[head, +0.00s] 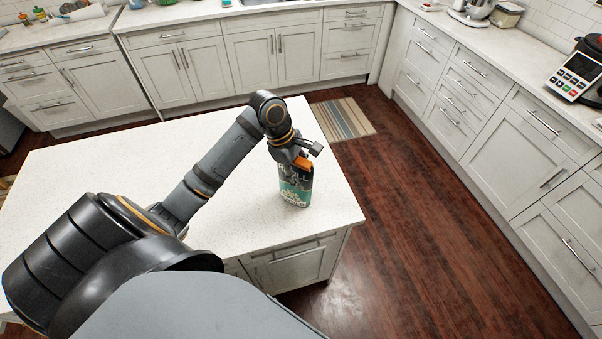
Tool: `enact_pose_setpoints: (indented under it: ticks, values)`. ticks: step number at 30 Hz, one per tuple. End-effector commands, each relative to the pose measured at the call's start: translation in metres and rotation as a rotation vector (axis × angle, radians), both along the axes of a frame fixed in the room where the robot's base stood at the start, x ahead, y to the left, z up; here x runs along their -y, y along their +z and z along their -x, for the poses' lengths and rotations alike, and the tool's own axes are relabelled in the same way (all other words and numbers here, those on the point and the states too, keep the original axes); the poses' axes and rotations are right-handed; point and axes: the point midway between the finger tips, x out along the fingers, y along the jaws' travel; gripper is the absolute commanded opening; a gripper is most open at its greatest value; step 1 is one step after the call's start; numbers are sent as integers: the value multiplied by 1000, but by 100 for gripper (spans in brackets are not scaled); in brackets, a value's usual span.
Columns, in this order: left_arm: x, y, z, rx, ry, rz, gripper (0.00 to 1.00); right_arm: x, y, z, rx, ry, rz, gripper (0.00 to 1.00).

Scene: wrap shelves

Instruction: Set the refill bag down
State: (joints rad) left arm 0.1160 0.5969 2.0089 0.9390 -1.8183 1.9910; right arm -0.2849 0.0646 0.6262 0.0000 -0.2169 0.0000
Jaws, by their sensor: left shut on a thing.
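The refill bag (296,189) is a dark and teal pouch with light lettering and an orange top. It is upright over the right part of the white island countertop (120,160). My left gripper (300,158) comes down from above and is shut on the top of the bag. The bag's lower end appears at the countertop surface, near its right edge; I cannot tell whether it touches. The gripper hides part of the bag's top. My right gripper is not in view.
The countertop around the bag is otherwise clear. A striped rug (342,119) lies on the dark wood floor (420,220) beyond the island. White cabinets (190,75) line the back and right, with a mixer (474,10) and a keypad appliance (576,77) on the right counter.

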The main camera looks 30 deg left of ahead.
Motion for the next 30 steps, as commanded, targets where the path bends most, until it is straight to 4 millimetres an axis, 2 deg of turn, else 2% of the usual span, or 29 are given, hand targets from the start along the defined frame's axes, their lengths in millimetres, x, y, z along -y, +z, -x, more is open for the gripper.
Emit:
enact_pose_setpoints:
  ticks: [5, 6, 10, 20, 23, 30]
  values:
    - [1, 0, -1, 2, -1, 2, 0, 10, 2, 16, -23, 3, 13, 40]
    - [0, -1, -1, 2, -1, 2, 46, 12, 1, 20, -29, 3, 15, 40]
    - [0, -1, -1, 2, -1, 2, 64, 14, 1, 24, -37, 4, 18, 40]
    - [0, 0, -1, 4, -1, 1, 65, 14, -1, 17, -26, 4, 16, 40]
    - [-4, 11, 0, 6, -2, -3, 65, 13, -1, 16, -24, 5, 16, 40]
    - [-22, 63, 7, 8, -1, -8, 65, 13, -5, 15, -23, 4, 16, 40]
